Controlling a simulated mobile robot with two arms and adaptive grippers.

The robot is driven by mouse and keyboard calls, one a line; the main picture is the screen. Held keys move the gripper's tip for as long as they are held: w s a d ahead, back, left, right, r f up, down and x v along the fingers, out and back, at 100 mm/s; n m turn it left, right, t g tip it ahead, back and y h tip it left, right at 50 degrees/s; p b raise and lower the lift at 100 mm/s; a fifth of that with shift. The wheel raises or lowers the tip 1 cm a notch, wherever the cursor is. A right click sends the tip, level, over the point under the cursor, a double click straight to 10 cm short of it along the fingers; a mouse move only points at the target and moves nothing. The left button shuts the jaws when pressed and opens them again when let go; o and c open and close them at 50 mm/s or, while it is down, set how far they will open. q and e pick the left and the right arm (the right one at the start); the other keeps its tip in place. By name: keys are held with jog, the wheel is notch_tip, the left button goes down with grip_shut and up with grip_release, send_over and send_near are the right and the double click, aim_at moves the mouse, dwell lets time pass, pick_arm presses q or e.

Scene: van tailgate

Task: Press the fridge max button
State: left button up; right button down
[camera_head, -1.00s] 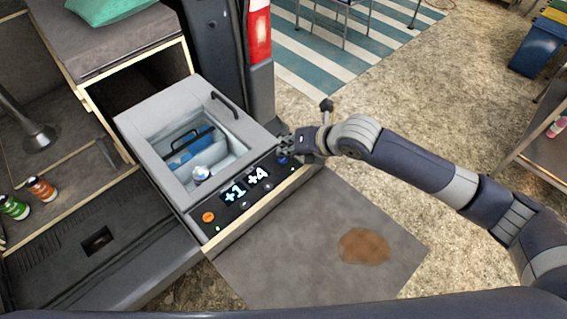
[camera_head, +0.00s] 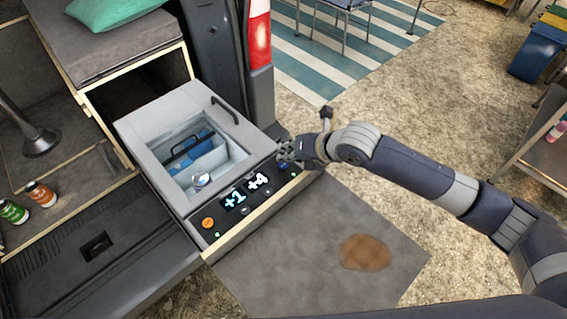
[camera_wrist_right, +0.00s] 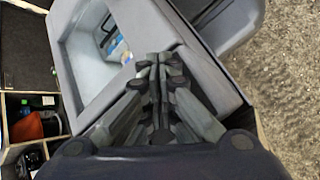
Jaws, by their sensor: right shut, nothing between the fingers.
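The fridge (camera_head: 160,128) is a grey open-topped box on the van's tailgate. Its front panel shows two lit displays (camera_head: 246,190) reading "+1" and "+4". An orange button (camera_head: 208,223) sits at the panel's left end. A blue button (camera_head: 283,166) sits at its right end, partly beside my fingers. My right gripper (camera_head: 287,151) is shut and empty at the panel's right end, close to the blue button; I cannot tell if it touches. In the right wrist view the closed fingers (camera_wrist_right: 158,62) point over the fridge's grey rim (camera_wrist_right: 200,75). My left gripper is out of view.
Inside the fridge are a blue item (camera_head: 190,145) and a round-topped bottle (camera_head: 201,181). Green (camera_head: 13,211) and orange (camera_head: 41,193) jars stand at the left. A grey mat (camera_head: 310,255) lies on the ground in front. A shelf (camera_head: 535,155) stands far right.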

jog(key=shift+f, duration=0.15)
dwell(0.3)
jog(key=shift+f, duration=0.25)
